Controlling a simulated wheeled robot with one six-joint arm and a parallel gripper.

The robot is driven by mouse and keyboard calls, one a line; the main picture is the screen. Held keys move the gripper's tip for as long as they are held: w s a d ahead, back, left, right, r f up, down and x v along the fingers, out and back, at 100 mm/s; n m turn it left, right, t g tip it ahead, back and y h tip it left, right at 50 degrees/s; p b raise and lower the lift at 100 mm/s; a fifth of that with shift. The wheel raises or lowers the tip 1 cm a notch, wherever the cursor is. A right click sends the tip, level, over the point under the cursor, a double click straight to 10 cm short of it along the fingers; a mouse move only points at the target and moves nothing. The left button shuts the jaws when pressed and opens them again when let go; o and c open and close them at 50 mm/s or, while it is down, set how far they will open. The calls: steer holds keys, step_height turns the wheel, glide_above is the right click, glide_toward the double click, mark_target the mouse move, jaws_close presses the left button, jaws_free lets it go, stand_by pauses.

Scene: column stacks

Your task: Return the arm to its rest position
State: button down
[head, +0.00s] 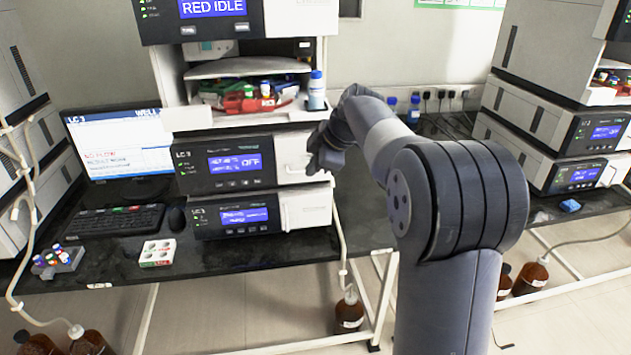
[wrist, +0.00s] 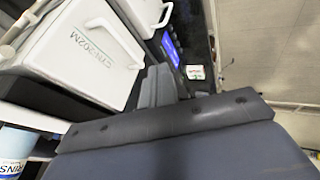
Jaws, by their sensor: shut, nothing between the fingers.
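My gripper (head: 316,160) is raised in front of the middle LC3 stack in the head view, close to the white front panel (head: 293,158) of its upper black-faced module. Its fingers also show in the wrist view (wrist: 160,78), closed together with nothing between them. My arm is bent and reaches in from the lower right. In the wrist view a white panel with a printed label (wrist: 75,55) is close on the left. I cannot tell whether the gripper touches the panel.
A blue-capped bottle (head: 316,92) stands on the stack's shelf beside red and white clutter. Another instrument stack (head: 545,135) stands right. Brown bottles (head: 349,311) are on the floor.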

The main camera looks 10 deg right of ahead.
steer(key=v, duration=0.6)
steer(key=shift+r, duration=0.3)
